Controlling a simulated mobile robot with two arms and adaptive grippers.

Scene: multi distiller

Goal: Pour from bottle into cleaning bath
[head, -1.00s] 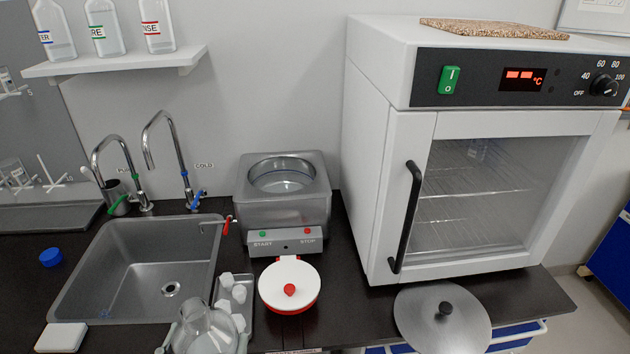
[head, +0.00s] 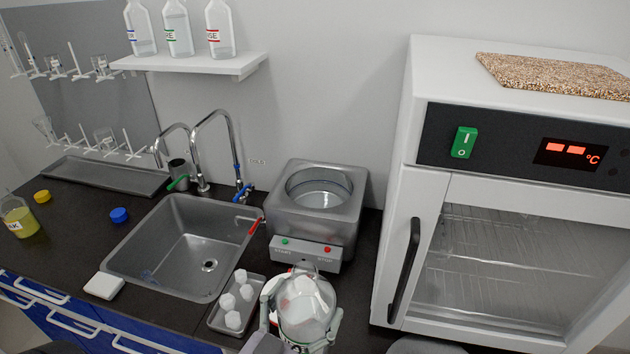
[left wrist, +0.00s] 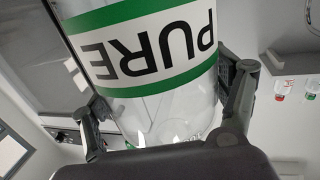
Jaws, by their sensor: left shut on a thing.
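The cleaning bath (head: 318,205) is a grey metal box with a round open basin on top and a green and a red button on its front panel. It stands on the dark counter right of the sink. My left gripper (head: 300,335) is shut on a clear bottle (head: 306,305), in front of and below the bath in the head view. In the left wrist view the bottle (left wrist: 150,60) fills the space between the fingers, with a green-striped label reading PURE upside down in the picture. Its contents are hard to make out. My right gripper is not in view.
A grey tray (head: 213,318) with white pieces lies left of the bottle. The sink (head: 170,250) with two taps is further left. A white oven (head: 400,150) stands close on the right. A shelf (head: 195,68) holds several bottles.

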